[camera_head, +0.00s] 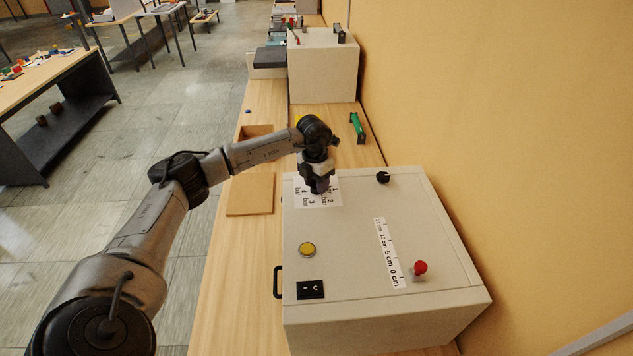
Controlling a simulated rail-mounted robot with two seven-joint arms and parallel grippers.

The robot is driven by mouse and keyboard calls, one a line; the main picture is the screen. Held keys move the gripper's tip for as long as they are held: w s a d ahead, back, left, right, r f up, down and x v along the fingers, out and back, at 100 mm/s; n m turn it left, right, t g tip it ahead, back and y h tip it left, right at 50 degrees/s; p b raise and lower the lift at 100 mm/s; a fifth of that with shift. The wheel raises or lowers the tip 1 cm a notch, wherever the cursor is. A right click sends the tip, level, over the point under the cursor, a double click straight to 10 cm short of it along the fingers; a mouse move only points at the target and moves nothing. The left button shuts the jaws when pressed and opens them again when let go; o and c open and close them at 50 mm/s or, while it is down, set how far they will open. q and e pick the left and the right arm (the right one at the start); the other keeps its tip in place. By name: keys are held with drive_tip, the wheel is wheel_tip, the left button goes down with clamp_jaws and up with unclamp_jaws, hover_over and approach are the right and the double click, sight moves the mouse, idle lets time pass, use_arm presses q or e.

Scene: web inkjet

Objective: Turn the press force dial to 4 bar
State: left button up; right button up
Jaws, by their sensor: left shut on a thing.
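The press force dial is hidden under my left gripper (319,190) in the head view. Its white scale label (330,202) lies on top of the light grey box (350,240), with "bar" markings partly covered by the gripper. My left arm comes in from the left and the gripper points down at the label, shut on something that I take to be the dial. I cannot see which mark the dial points to. My right gripper does not show.
On the box top are a black knob (383,177), a yellow button (307,249), a black switch (311,289) and a red knob (420,267) beside a centimetre scale (389,253). A wooden board (251,195) lies left of the box. A wall stands close on the right.

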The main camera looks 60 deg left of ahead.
use_arm(q)
drive_tip(key=m, duration=0.4)
drive_tip(key=shift+r+m, duration=0.1)
drive_tip(key=shift+m, duration=0.2)
drive_tip(key=m, duration=0.5)
drive_tip(key=shift+g, duration=0.3)
drive_tip(key=m, duration=0.4)
drive_tip(key=shift+d, duration=0.1)
drive_tip(key=m, duration=0.3)
drive_tip(key=shift+y, duration=0.3)
drive_tip(key=shift+m, duration=1.4)
